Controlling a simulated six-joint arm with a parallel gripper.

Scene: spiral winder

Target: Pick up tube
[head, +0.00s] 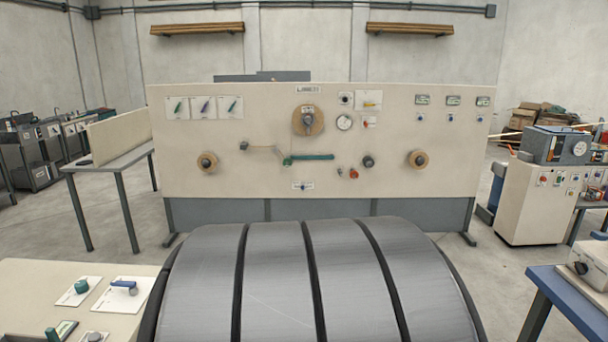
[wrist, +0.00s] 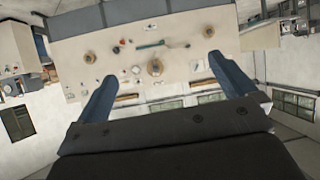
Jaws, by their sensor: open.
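My gripper (wrist: 161,68) shows in the wrist view with its two blue-grey fingers wide apart and nothing between them. It is not visible in the head view. The wrist view is upside down and faces the beige panel (wrist: 115,65) from a distance. No object is plainly a tube. A slim green piece (head: 308,158) lies across the middle of the panel (head: 250,185). On the left table (head: 40,275), a small green cylinder (head: 81,286) and a blue piece (head: 124,284) sit on white plates. The gripper touches none of these.
The panel carries round spools (head: 207,162), knobs and a gauge (head: 344,122). A grey side table (head: 112,160) stands to its left and a control cabinet (head: 535,205) to its right. A blue-edged table (head: 575,290) is at the lower right. Air around my gripper looks free.

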